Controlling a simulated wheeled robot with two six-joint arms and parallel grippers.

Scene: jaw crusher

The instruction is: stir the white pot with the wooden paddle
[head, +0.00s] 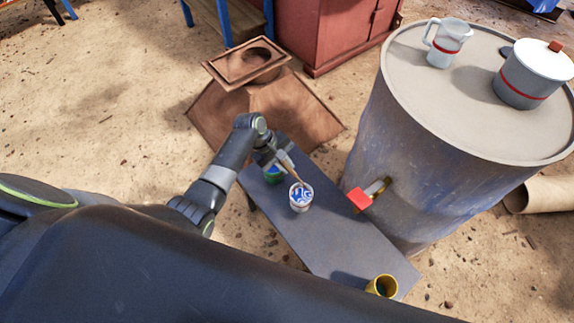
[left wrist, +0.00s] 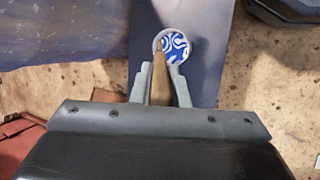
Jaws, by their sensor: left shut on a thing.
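The white pot (head: 301,199) stands on a narrow grey bench. Blue and white swirls show inside it. The wooden paddle (head: 291,170) is held by my left gripper (head: 283,163), with its lower end reaching down to the pot's mouth. In the left wrist view the paddle (left wrist: 161,80) sits between the two fingers of the gripper (left wrist: 161,82), and its tip overlaps the swirled contents of the pot (left wrist: 174,46). I cannot tell how deep the tip is. My right gripper is not in view.
A green pot (head: 273,175) stands beside the white pot, partly behind my gripper. A yellow pot (head: 382,286) is at the bench's near end. Bare bench (head: 345,245) lies between. A large drum (head: 425,190) with a red-handled tap (head: 360,199) stands close on the right.

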